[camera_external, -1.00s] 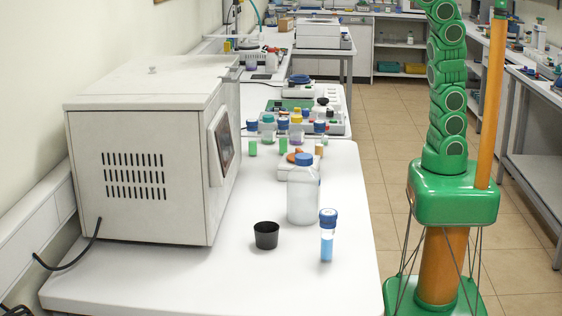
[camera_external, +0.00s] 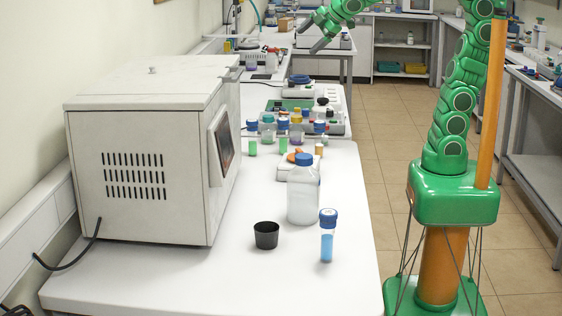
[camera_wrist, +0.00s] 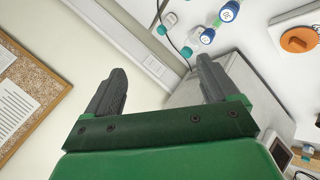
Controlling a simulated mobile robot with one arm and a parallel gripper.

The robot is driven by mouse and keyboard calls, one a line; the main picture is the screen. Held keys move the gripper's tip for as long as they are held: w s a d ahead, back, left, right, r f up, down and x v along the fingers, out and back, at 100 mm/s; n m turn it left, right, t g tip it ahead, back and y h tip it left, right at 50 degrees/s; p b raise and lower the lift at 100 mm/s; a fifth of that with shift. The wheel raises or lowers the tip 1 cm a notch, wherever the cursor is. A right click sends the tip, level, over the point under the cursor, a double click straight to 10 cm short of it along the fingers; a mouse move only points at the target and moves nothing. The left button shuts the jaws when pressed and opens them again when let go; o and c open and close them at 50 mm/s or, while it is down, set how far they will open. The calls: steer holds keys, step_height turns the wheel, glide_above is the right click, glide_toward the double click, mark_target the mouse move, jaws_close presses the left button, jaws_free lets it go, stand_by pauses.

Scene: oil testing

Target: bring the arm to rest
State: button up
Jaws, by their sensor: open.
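My gripper (camera_external: 318,33) shows at the top of the external view, raised above the far part of the bench, its grey fingers pointing down and left. In the wrist view my gripper (camera_wrist: 160,88) has its two grey fingers wide apart with nothing between them. My green arm (camera_external: 463,90) rises from its base at the right; its upper middle part is out of the picture.
On the white bench (camera_external: 190,280) stand a grey box-shaped machine (camera_external: 145,155), a black cup (camera_external: 266,235), a white bottle with a blue cap (camera_external: 303,192) and a blue-filled vial (camera_external: 327,240). Several small bottles stand farther back. The tiled floor (camera_external: 385,130) beside the bench is clear.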

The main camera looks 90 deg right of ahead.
steer(key=s+a+f+m+g+y, duration=0.1)
steer(key=s+f+m+g, duration=0.2)
steer(key=s+f, duration=0.3)
steer(key=s+a+f+m+g+y, duration=0.1)
steer(key=s+a+f+m+g, duration=0.1)
steer(key=s+f, duration=0.5)
steer(key=s+a+f+m+g+y, duration=0.1)
steer(key=s+f+m+g, duration=0.2)
steer(key=s, duration=1.3)
step_height(320, 180, down, 4)
steer(key=shift+s+a+r+m+g, duration=0.25)
steer(key=shift+m+g, duration=0.15)
steer(key=shift+g, duration=0.6)
